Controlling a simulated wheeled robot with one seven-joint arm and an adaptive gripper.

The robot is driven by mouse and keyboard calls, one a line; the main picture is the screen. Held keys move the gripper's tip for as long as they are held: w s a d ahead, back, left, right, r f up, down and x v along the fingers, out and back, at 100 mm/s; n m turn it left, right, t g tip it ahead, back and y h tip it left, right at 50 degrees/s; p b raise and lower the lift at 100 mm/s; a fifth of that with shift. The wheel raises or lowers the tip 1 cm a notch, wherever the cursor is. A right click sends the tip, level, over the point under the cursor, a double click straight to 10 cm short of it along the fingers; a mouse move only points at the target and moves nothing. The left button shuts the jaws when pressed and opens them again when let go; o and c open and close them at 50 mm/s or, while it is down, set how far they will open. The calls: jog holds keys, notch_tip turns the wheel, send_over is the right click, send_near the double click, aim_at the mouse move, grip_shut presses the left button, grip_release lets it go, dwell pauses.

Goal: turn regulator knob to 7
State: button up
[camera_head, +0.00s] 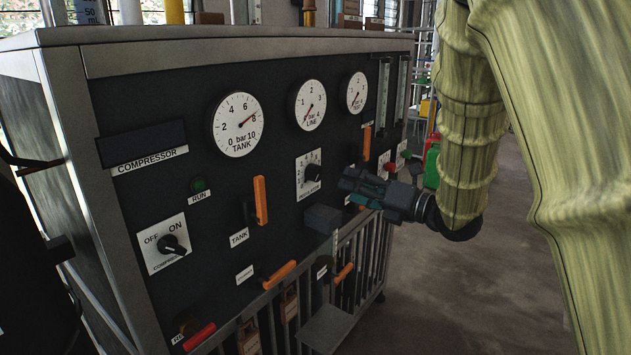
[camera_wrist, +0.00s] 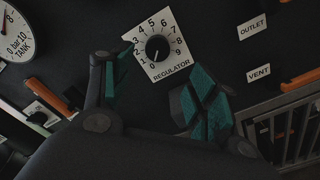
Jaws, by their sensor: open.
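The regulator knob (camera_wrist: 157,47) is a round black dial on a white plate (camera_wrist: 170,68) marked 0 to 9. In the wrist view its pale mark seems to point down near the 0. In the head view the knob (camera_head: 312,174) sits mid-panel, just left of my gripper (camera_head: 358,186). In the wrist view my gripper (camera_wrist: 157,88) is open and empty, its teal-padded fingers apart below the knob. The fingers look clear of the knob; the exact gap to the panel cannot be told.
Orange-handled levers, TANK (camera_head: 260,201) among them, stick out nearby. A dark box (camera_head: 323,218) juts out below the regulator. Gauges (camera_head: 237,124) line the panel above. The compressor switch (camera_head: 172,244) is at lower left. The floor (camera_head: 470,280) at right is open.

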aim_at(318, 174)
jog(key=p+x, duration=0.1)
jog(key=x, duration=0.2)
jog(key=p+x, duration=0.1)
jog(key=x, duration=0.2)
jog(key=p+x, duration=0.1)
jog(key=x, duration=0.2)
jog(key=shift+a+r, duration=0.1)
jog(key=shift+r, duration=0.2)
jog(key=shift+f, duration=0.15)
jog(key=shift+w+a+b, duration=0.25)
jog(key=shift+a+b, duration=0.05)
jog(key=shift+a, duration=0.1)
jog(key=shift+c, duration=0.4)
grip_shut()
